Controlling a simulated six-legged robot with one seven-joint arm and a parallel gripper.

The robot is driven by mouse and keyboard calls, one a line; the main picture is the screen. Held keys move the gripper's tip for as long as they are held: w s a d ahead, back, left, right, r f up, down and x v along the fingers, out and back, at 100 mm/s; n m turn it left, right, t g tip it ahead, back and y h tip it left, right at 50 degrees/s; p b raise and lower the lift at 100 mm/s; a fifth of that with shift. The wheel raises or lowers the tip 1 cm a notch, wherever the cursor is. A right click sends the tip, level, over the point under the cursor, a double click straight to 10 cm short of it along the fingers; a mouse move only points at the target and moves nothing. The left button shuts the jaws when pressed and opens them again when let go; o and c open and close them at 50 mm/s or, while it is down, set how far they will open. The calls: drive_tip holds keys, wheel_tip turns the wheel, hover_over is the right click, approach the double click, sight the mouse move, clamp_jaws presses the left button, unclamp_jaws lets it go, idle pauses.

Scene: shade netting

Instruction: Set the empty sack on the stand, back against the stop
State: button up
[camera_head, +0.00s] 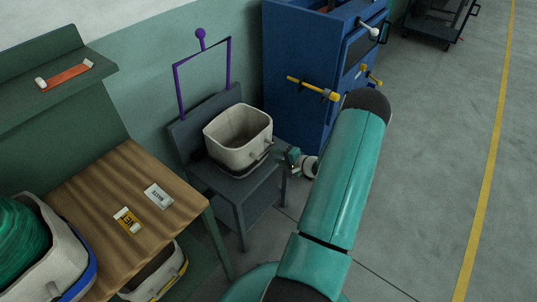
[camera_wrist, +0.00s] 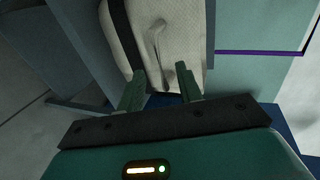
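The empty sack (camera_head: 238,138), pale beige with an open top, is upright on the dark grey stand (camera_head: 222,182). Its inside is bare. The stand's raised back panel, the stop (camera_head: 185,127), rises behind the sack; whether the two touch is hidden. My gripper (camera_head: 286,157) is at the sack's right side, low near its handle. In the wrist view, my gripper (camera_wrist: 160,88) has its two green fingers apart, with nothing clamped between them. The sack's side (camera_wrist: 180,35) and its handle (camera_wrist: 155,42) lie just beyond the fingertips.
A purple frame (camera_head: 203,67) stands above the stop. A blue cabinet (camera_head: 300,75) with yellow handles is close behind my arm. A wooden table (camera_head: 110,205) with two labels is at left, with a filled sack (camera_head: 58,260) beside it. Open floor (camera_head: 440,130) lies to the right.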

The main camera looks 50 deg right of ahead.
drive_tip(key=v, duration=0.5)
drive_tip(key=w+a+r+n+g+h, duration=0.25)
drive_tip(key=w+r+n+h, duration=0.2)
drive_tip(key=w+r, duration=0.75)
drive_tip(key=a+r+n+g+h, duration=0.15)
drive_tip(key=a+r, duration=0.25)
drive_tip(key=r, duration=0.4)
drive_tip(key=a+r+n+g, duration=0.1)
drive_tip(key=a+r+n, duration=0.1)
drive_tip(key=a+r, duration=0.4)
drive_tip(key=s+a+r+n+g, duration=0.1)
drive_tip(key=s+a+r+n, duration=0.15)
drive_tip(key=a+r, duration=0.3)
drive_tip(key=s+a+r+n, duration=0.1)
drive_tip(key=s+a+r, duration=0.25)
drive_tip(key=a, duration=0.35)
drive_tip(key=s+a+r+n+g+y, duration=0.2)
drive_tip(key=s+a+n+y, duration=0.2)
drive_tip(key=s+a, duration=1.1)
drive_tip(key=a+n, duration=0.1)
drive_tip(key=a, duration=0.2)
drive_tip(key=shift+s+r+g+y, duration=0.25)
drive_tip(key=shift+g+y, duration=0.05)
drive_tip(key=shift+y, duration=0.1)
drive_tip(key=shift+d+n, duration=0.15)
drive_tip(key=shift+n, duration=0.1)
